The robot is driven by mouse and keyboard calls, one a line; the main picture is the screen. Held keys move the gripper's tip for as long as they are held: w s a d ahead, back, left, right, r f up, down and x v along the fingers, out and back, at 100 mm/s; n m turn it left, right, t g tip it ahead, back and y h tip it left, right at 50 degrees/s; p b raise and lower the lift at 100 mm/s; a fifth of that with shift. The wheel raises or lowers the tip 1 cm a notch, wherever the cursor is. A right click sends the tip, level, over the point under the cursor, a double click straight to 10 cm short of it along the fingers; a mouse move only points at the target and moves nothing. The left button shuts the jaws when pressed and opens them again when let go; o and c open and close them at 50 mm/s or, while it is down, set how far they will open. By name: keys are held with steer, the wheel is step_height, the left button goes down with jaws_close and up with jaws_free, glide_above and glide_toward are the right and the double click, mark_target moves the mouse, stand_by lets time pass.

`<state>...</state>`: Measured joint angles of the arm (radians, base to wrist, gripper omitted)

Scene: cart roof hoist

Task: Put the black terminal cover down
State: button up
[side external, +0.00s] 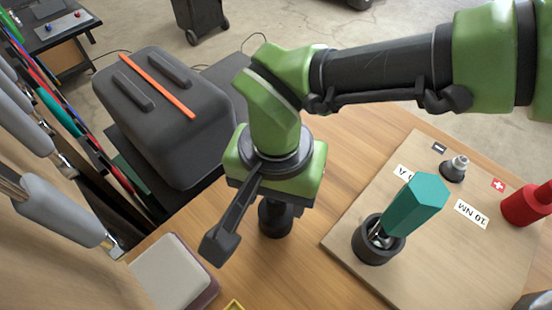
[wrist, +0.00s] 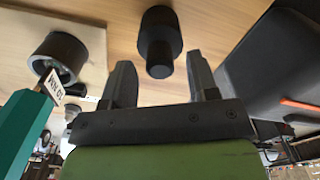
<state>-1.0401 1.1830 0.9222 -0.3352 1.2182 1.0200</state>
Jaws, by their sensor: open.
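The black terminal cover (side external: 275,217) stands on the wooden table under my gripper, left of the light wooden board. In the wrist view the cover (wrist: 159,36) shows as a stepped black cylinder, with a wide and a narrower part. My gripper (wrist: 159,62) is open, with one finger on each side of the cover and visible gaps between. I cannot tell exactly how far the fingertips are above the table.
The board (side external: 420,270) carries a teal-handled tool (side external: 414,205) in a black ring holder (side external: 372,247), a metal post (side external: 455,167) and a red cover (side external: 525,204). A dark grey case (side external: 165,115) stands behind left. A beige pad (side external: 172,272) lies front left. Hanging tools line the left.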

step_height(320, 180, up, 10)
steer(key=shift+r, duration=0.25)
steer(key=w+d+r+t+y, duration=0.1)
steer(key=w+d+r, duration=0.1)
steer(key=d+r, duration=0.65)
steer(key=w+d+r+t+y, duration=0.15)
steer(key=d+r, duration=0.45)
steer(key=d, duration=0.6)
steer(key=s+d+f+t, duration=0.1)
steer(key=s+d+t, duration=0.3)
steer(key=s+d, duration=0.7)
steer(key=d, duration=0.3)
steer(key=shift+d+f+t, duration=0.15)
steer(key=shift+f+t, duration=0.15)
steer(key=shift+t, duration=0.05)
